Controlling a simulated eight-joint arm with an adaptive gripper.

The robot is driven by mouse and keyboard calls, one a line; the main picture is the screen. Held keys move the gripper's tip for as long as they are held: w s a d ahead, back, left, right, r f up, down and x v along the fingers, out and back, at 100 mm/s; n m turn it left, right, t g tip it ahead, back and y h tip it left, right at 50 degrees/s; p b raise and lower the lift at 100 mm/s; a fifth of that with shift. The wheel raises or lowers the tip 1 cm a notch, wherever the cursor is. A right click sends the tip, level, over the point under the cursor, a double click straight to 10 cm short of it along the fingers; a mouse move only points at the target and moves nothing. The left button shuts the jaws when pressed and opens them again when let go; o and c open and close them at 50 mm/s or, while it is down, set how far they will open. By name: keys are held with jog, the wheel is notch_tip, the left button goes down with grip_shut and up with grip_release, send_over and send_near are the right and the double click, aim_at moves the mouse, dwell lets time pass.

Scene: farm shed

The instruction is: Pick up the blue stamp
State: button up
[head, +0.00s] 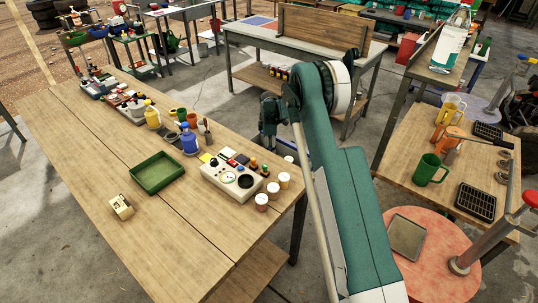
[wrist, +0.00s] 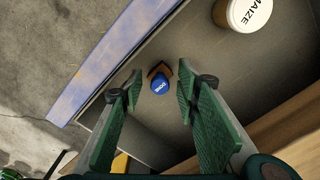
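The blue stamp (wrist: 160,84) shows in the wrist view as a round blue top with small white lettering. A small brown block-like part shows behind it. It sits on a grey surface (wrist: 215,75). My gripper (wrist: 159,92) is open, its two green fingers on the left and right of the stamp in the picture, with visible gaps on both sides. How far the fingertips are above the stamp I cannot tell. In the head view my gripper (head: 268,122) hangs beyond the long table's right edge, partly covered by my arm. I cannot make out the stamp there.
A white tub marked MAIZE (wrist: 250,12) stands on the grey surface at the upper right of the wrist view. A blue strip (wrist: 115,60) runs along the left. In the head view, the long wooden table (head: 105,165) carries a green tray (head: 157,187) and a control box (head: 216,179).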

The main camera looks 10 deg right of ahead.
dwell(0.3)
jog(key=c, duration=1)
jog(key=shift+r, duration=0.15)
notch_tip(320, 180, up, 10)
jog(key=shift+f+p, duration=0.15)
jog(key=shift+p, duration=0.2)
